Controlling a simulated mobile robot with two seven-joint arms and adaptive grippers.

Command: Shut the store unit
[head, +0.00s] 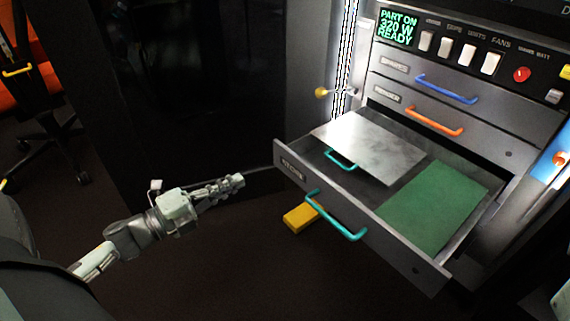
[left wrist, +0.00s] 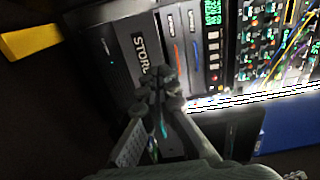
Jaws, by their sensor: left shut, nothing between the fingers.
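The store unit (head: 428,276) is a grey drawer pulled far out of the panel, with a teal handle (head: 337,218) on its front. Inside lie a green mat and a metal plate with a smaller teal handle. My left gripper (head: 238,181) is shut and empty, to the left of the drawer front and apart from it in the head view. In the left wrist view the shut fingers (left wrist: 160,90) show in front of the drawer face lettered "STOR" (left wrist: 141,55); the rest of the word is hidden. My right gripper is not in view.
Above the open drawer are two shut drawers with a blue handle (head: 447,89) and an orange handle (head: 433,121). A yellow block (head: 300,218) is below the drawer front. A yellow-knobbed lever (head: 322,92) sticks out left of the panel.

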